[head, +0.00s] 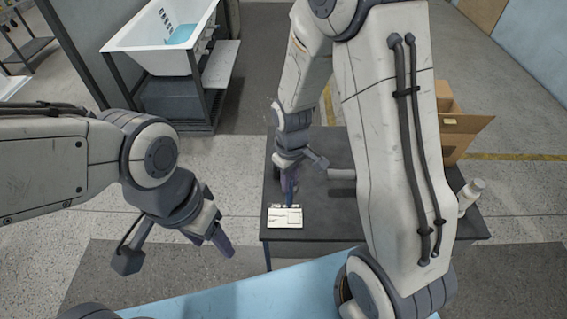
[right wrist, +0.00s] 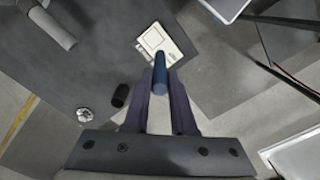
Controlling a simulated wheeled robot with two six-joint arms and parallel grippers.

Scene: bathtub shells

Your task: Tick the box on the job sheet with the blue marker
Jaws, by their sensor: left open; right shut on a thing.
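The job sheet (head: 285,216) is a small pale sheet on the dark table (head: 340,225), near its front left corner. In the right wrist view the sheet (right wrist: 155,40) shows a printed frame; small print cannot be read. My right gripper (head: 289,182) is above the sheet, pointing down. It is shut on the blue marker (right wrist: 160,72), whose far end points toward the sheet's near edge. I cannot tell whether the marker touches the sheet. My left gripper (head: 220,238) is open and empty, left of the table and apart from it.
A white bottle (head: 470,193) stands at the table's right side, with an open cardboard box (head: 452,135) behind it. A black cylinder (right wrist: 121,95) and a crumpled silvery thing (right wrist: 84,115) show in the right wrist view. A bathtub shell (head: 165,38) on a stand is at the back left.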

